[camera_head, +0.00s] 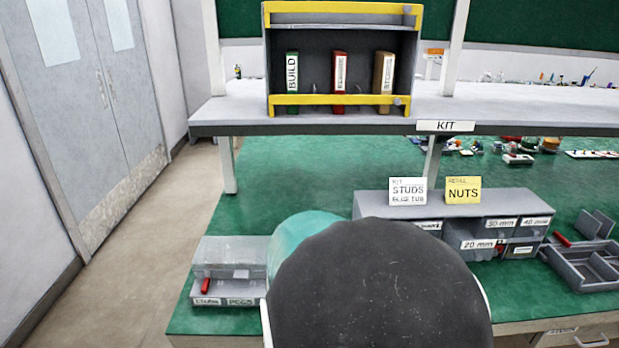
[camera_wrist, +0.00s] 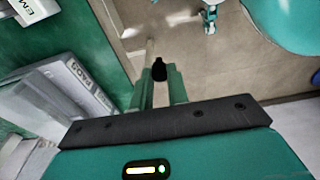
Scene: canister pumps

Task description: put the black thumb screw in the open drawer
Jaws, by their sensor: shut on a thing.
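In the wrist view my gripper (camera_wrist: 160,74) is shut on a small black thumb screw (camera_wrist: 159,70), held between the green fingertips. Its lower part is hidden by the fingers. Beyond it are the bench edge and the tan floor. In the head view my arm fills the lower middle and hides the gripper and the screw. A grey drawer cabinet (camera_head: 510,203) stands on the green bench to the right of my arm. Its drawer marked 20 mm (camera_head: 470,243) appears pulled out; its inside is partly hidden by my arm.
A grey box unit (camera_head: 235,252) with a red part stands at the bench's left end; its PEGS label shows left of my gripper in the wrist view (camera_wrist: 80,75). A divided grey tray (camera_head: 585,268) lies at right. A shelf (camera_head: 340,119) carries a yellow-edged rack (camera_head: 282,70).

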